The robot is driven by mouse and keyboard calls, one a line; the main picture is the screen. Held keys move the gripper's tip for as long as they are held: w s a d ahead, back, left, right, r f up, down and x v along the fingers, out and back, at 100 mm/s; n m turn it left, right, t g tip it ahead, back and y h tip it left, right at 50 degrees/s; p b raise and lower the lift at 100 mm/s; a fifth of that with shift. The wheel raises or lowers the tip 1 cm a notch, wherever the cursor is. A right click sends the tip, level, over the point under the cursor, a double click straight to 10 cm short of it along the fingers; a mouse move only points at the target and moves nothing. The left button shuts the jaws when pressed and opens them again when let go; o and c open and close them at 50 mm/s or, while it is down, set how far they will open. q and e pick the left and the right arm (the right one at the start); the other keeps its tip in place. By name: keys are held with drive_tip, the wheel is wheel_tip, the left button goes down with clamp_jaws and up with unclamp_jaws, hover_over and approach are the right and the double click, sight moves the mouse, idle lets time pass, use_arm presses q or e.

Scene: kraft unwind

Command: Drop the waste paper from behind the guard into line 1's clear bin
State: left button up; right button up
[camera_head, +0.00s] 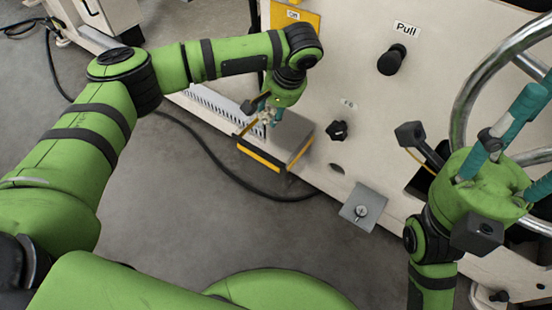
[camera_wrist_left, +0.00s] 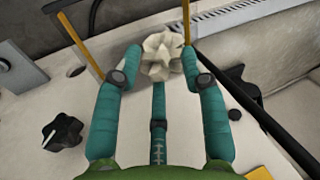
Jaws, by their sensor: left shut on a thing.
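My left gripper (camera_head: 268,113) is shut on a crumpled piece of pale waste paper. The paper shows clearly between its teal fingertips in the left wrist view (camera_wrist_left: 162,57). In the head view this gripper points down over a grey, yellow-edged box-like part (camera_head: 292,133) low on the machine's front. Yellow edges also show on both sides of the fingers in the wrist view. I cannot tell whether this part is the guard. My right gripper (camera_head: 527,142) is open beside a large steel handwheel, its fingers spread apart. I see no clear bin.
The cream machine panel (camera_head: 370,110) carries a black pull knob (camera_head: 392,60), a star knob (camera_head: 337,130) and a grey latch plate (camera_head: 362,205). The handwheel (camera_head: 465,90) is at the right. A black cable (camera_head: 215,160) crosses the otherwise open grey floor.

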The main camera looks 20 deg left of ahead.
use_arm(q)
drive_tip(key=o, duration=0.8)
drive_tip(key=v, duration=1.2)
